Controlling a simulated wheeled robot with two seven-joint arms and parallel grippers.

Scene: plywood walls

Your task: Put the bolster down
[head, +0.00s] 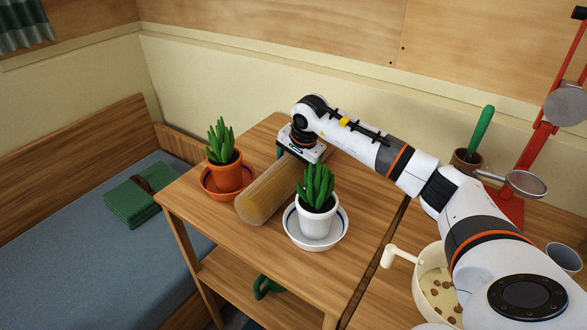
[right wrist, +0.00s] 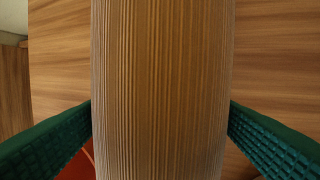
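The bolster (head: 265,192) is a tan, ribbed cylinder lying lengthwise over the wooden table, between two potted plants. Its near end faces the front edge of the table. My right gripper (head: 299,155) is at its far end, reaching down from above. In the right wrist view the bolster (right wrist: 160,80) fills the middle, with a green finger pressed close on each side, so the gripper looks shut on it. The fingertips are hidden behind it. I cannot tell whether its underside touches the table top (head: 190,197). My left gripper is not in view.
A terracotta pot with a succulent (head: 224,172) stands close left of the bolster. A white pot with a succulent (head: 316,210) stands close right. A bed with a folded green blanket (head: 130,202) is at left. A cream pot (head: 432,278) and a red stand (head: 512,200) are at right.

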